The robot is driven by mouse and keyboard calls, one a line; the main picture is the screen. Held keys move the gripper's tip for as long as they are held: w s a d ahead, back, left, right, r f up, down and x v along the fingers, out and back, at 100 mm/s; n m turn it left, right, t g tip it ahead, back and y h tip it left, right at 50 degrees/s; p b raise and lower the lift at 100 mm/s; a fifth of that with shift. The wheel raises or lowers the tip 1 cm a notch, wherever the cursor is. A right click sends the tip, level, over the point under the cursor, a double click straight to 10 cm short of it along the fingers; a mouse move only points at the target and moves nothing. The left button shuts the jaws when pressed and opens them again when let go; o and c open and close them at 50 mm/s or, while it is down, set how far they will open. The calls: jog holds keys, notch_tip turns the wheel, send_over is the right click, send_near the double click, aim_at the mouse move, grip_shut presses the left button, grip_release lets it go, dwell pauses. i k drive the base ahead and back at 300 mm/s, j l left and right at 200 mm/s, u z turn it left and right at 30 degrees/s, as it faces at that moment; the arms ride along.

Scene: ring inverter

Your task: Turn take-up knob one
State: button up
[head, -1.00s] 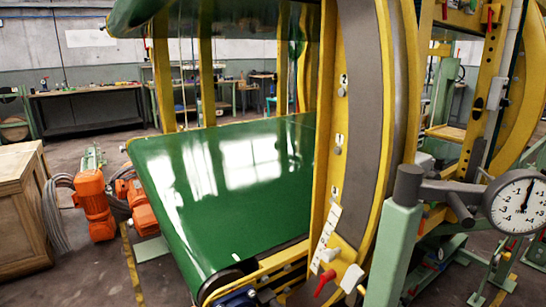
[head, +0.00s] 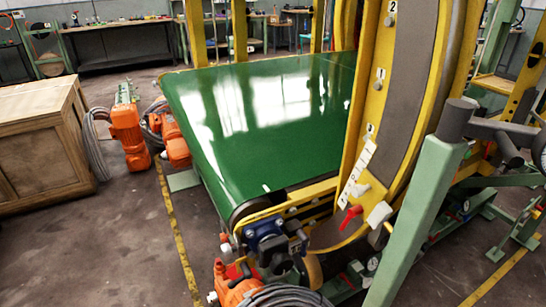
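The yellow ring frame (head: 364,95) of the machine rises at the right of centre, with number plates "2" (head: 390,20) and "1" (head: 380,73) above small round fittings. Near its foot are a red handle (head: 350,217) and a pale block-shaped handle or knob (head: 379,214), below a white marked strip (head: 357,172). I cannot tell which part, if any, is take-up knob one. The green conveyor belt (head: 240,125) runs beside the ring. My gripper is not in view.
Orange motors (head: 128,138) stand left of the belt, and another orange motor (head: 237,290) with a blue gearbox (head: 268,238) is at its near end. A wooden crate (head: 40,145) is at left. A green post (head: 418,215) stands at right. Floor (head: 110,250) is clear at lower left.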

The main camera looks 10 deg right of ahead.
aim_at(228, 251)
jog(key=k+l+z, duration=0.25)
jog(key=l+z, duration=0.25)
jog(key=l, duration=0.15)
jog(key=k+l+z, duration=0.2)
jog(key=l, duration=0.2)
jog(key=l+z, duration=0.25)
jog(key=l, duration=0.1)
